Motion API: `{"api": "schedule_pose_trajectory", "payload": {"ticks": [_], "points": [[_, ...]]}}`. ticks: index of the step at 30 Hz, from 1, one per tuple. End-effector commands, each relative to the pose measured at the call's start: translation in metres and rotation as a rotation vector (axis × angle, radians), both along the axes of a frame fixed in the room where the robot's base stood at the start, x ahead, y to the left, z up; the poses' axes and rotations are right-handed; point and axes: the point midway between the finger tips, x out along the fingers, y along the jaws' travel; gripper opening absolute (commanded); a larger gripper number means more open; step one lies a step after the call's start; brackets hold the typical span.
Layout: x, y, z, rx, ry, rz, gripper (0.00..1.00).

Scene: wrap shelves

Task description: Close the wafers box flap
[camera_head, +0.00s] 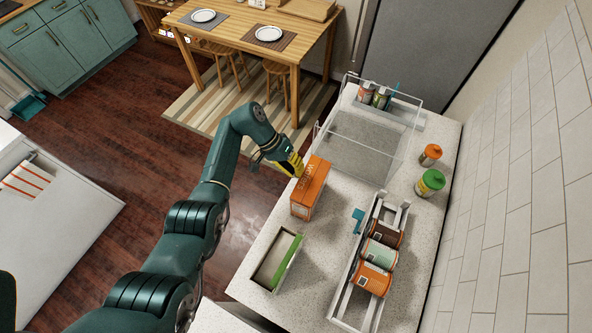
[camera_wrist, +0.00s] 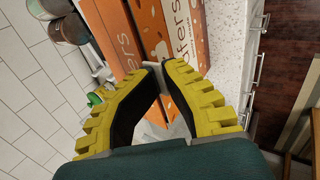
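The wafers box (camera_head: 308,193) is an orange carton with lettering, standing on the speckled counter. In the wrist view its lettered orange panels (camera_wrist: 208,40) fill the upper middle. A dark line runs between two panels; I cannot tell how far the flap is folded. My gripper (camera_head: 298,168) is at the box's far upper end, on its left side in the head view. Contact with the box is unclear.
A clear bin (camera_head: 361,152) stands behind the box. A white rack (camera_head: 346,298) with several cans is to the right. An open green-edged box (camera_head: 272,262) is in front. Orange and green lidded jars (camera_head: 430,182) stand near the wall.

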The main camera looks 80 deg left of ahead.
Motion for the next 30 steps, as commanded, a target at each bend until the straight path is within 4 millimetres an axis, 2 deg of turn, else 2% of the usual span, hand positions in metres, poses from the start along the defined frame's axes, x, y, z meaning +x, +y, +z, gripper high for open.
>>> {"api": "schedule_pose_trajectory", "payload": {"ticks": [7, 8, 9, 11, 19, 22, 26, 30], "points": [[-0.001, 0.0, -0.001, -0.001, 0.003, 0.0, 0.0], [-0.001, 0.0, -0.001, -0.001, 0.003, 0.0, 0.13], [-0.001, 0.0, -0.001, -0.001, 0.003, 0.0, 0.2], [0.0, 0.0, -0.001, -0.001, 0.002, 0.0, 0.3], [0.0, 0.0, 0.0, 0.0, 0.001, -0.001, 0.3], [-0.004, 0.003, 0.006, 0.002, 0.0, 0.0, 0.3], [-0.016, 0.011, 0.026, 0.004, 0.0, 0.002, 0.3], [-0.034, 0.022, 0.057, 0.006, 0.0, 0.002, 0.3]]}}
